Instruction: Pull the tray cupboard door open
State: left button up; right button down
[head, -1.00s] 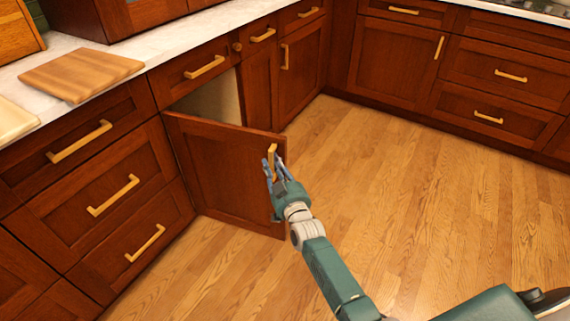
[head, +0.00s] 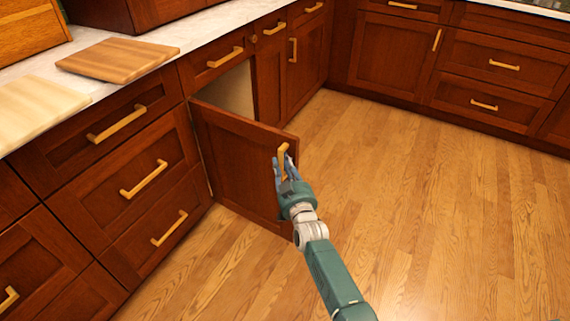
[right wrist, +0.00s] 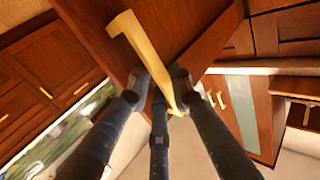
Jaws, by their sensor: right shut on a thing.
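The tray cupboard door (head: 235,160) is dark red wood and stands swung well out from the cabinet front, hinged at its left edge. The pale inside of the cupboard (head: 233,92) shows above and behind it. My right gripper (head: 284,167) is shut on the door's brass handle (head: 283,150), near the door's free upper corner. In the right wrist view the brass handle (right wrist: 148,60) runs down between the dark fingers of my right gripper (right wrist: 160,90), and the door panel (right wrist: 180,25) is close behind it. My left gripper is not in view.
Drawers with brass handles (head: 145,178) stand left of the door. The countertop (head: 205,30) holds a wooden board (head: 118,60) and a paler board (head: 35,108). The wood floor (head: 420,200) is clear to the right.

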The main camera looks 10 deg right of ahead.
jog(key=c, duration=1.5)
grip_release()
jog(key=shift+w+a+r, duration=0.1)
jog(key=shift+a+r, duration=0.1)
jog(key=shift+r, duration=0.05)
jog(key=shift+c, duration=0.2)
jog(key=shift+f, duration=0.15)
jog(key=shift+s+f, duration=0.2)
jog(key=shift+s, duration=0.25)
jog(key=s+d, duration=0.1)
jog(key=s, duration=1)
jog(key=shift+r, duration=0.3)
jog(key=shift+d, duration=0.1)
